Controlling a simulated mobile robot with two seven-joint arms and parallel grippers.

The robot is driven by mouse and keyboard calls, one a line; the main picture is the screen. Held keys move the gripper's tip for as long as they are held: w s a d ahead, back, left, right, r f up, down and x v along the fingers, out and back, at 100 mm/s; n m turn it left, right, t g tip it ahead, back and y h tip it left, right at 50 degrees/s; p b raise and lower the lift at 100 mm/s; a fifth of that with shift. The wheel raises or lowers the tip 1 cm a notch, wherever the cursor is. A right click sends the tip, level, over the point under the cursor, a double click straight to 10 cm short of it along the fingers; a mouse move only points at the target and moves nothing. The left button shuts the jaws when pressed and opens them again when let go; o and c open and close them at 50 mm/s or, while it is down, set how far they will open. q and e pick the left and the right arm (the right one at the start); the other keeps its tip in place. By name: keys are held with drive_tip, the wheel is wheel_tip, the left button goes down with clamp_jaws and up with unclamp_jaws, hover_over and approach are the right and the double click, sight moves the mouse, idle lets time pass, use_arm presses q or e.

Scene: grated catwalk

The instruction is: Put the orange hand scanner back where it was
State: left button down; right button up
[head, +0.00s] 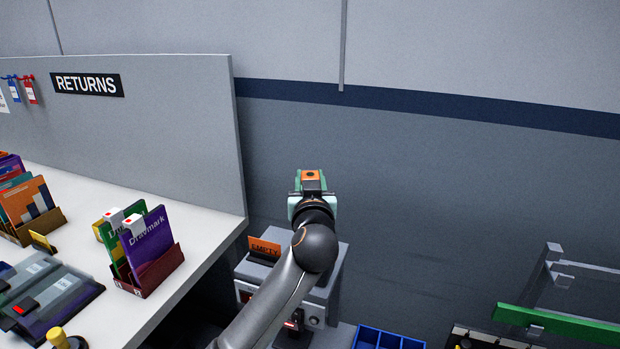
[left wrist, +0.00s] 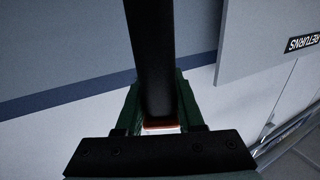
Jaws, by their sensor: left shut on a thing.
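My left gripper (head: 312,192) is raised in front of the grey wall, right of the RETURNS panel, with its green fingers shut on the orange hand scanner (head: 311,175). The scanner's orange top with a dark round spot shows in the head view. In the left wrist view a long black part of the scanner (left wrist: 150,55) runs up from between the green fingers, with a strip of orange low down. No surface touches the scanner from below. The rest of it is hidden by the gripper. My right gripper is not in view.
A white counter (head: 190,222) on the left holds upright booklets in brown holders (head: 160,270) and dark flat devices (head: 50,295). A grey cabinet (head: 325,290) with an orange EMPTY card (head: 264,248) stands below my arm. A blue bin (head: 385,338) and a green rail (head: 555,325) are lower right.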

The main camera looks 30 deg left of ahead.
use_arm(q)
drive_tip(key=shift+f+p, duration=0.3)
drive_tip(key=shift+f, duration=0.2)
drive_tip(key=c, duration=0.5)
unclamp_jaws()
drive_tip(key=shift+s+d+r+b, duration=0.1)
drive_tip(key=shift+r+b, duration=0.5)
drive_tip(key=v, duration=1.1)
drive_tip(key=shift+s+d, duration=0.2)
drive_tip(key=shift+s, duration=0.15)
